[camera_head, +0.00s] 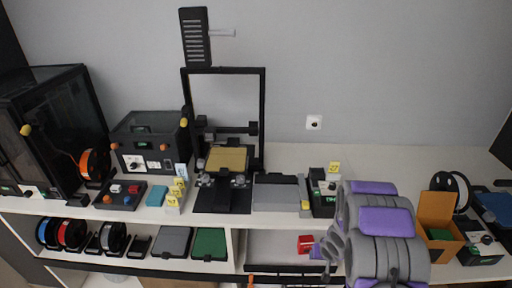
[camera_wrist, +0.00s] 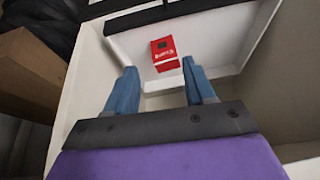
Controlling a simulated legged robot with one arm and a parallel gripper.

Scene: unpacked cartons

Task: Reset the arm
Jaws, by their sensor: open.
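My gripper (camera_wrist: 158,92) shows in the wrist view with its two blue-grey fingers apart and nothing between them. A small red box (camera_wrist: 164,54) with white lettering lies beyond the fingertips, inside a white shelf compartment (camera_wrist: 125,43). In the head view my grey and purple arm (camera_head: 385,235) is folded in front of the table's right half. The red box (camera_head: 305,244) also shows there, on the lower shelf just left of the arm. The fingers are hard to make out in the head view.
A white table (camera_head: 285,160) carries a 3D printer (camera_head: 227,160), a dark enclosure (camera_head: 55,125) and several small devices. An open orange carton (camera_head: 437,207) stands right of my arm. Filament spools (camera_head: 72,234) and flat plates (camera_head: 209,243) sit on the lower shelf at left. Compartment walls flank my gripper.

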